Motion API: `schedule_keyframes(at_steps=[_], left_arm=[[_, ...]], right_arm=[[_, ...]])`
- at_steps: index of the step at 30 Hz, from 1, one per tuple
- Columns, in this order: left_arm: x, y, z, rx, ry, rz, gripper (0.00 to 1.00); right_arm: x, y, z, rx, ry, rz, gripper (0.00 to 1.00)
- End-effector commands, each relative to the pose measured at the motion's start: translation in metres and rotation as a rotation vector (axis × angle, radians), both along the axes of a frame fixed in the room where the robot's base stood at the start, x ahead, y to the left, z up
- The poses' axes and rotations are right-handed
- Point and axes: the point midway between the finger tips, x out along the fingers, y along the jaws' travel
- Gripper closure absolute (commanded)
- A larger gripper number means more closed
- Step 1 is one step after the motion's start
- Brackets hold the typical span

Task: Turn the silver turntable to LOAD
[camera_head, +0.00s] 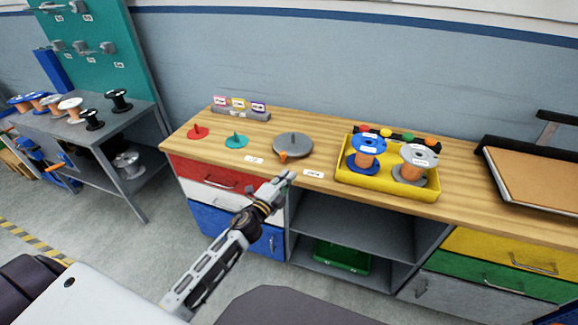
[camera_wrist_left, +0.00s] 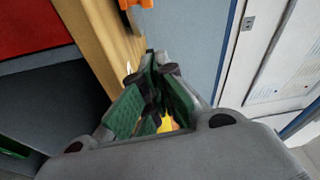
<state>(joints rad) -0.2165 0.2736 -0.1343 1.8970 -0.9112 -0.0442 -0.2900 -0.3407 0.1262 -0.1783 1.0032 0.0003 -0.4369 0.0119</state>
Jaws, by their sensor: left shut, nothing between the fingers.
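The silver turntable (camera_head: 293,145) is a grey disc on the wooden bench top, with a short knob at its centre and an orange part (camera_head: 282,157) at its front edge. A white label (camera_head: 254,160) lies to its left front and another white label (camera_head: 314,174) to its right front; their words are too small to read surely. My left gripper (camera_head: 287,177) is shut and empty at the bench's front edge, in front of the turntable and apart from it. Its fingers (camera_wrist_left: 152,95) show closed in the left wrist view, where an orange piece (camera_wrist_left: 136,4) shows at the top. My right gripper is out of view.
A red disc (camera_head: 197,132) and a teal disc (camera_head: 236,141) with upright knobs stand left of the turntable. A yellow tray (camera_head: 385,187) with spools stands to the right. A small card holder (camera_head: 240,113) stands behind. Open shelves (camera_head: 350,236) lie below the bench top.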

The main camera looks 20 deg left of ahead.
Motion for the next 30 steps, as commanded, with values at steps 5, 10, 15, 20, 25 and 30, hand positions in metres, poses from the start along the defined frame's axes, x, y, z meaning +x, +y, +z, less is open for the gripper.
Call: schedule_keyframes(at_steps=[5,10,15,20,25,30], left_arm=[[0.005,-0.001,0.000,-0.001,0.000,-0.001,1.00],[0.015,-0.003,0.001,-0.001,-0.001,0.000,1.00],[0.027,-0.004,0.002,-0.001,-0.001,0.001,1.00],[0.039,-0.007,0.002,-0.001,0.000,0.000,1.00],[0.052,-0.009,0.003,-0.001,-0.001,0.001,1.00],[0.065,-0.011,0.004,-0.002,-0.001,0.000,1.00]], right_arm=[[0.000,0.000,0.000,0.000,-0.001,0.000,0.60],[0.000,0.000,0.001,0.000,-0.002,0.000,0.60],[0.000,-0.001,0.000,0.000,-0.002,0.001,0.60],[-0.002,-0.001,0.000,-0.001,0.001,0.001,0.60],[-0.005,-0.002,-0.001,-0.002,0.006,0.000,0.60],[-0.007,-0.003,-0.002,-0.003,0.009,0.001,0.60]])
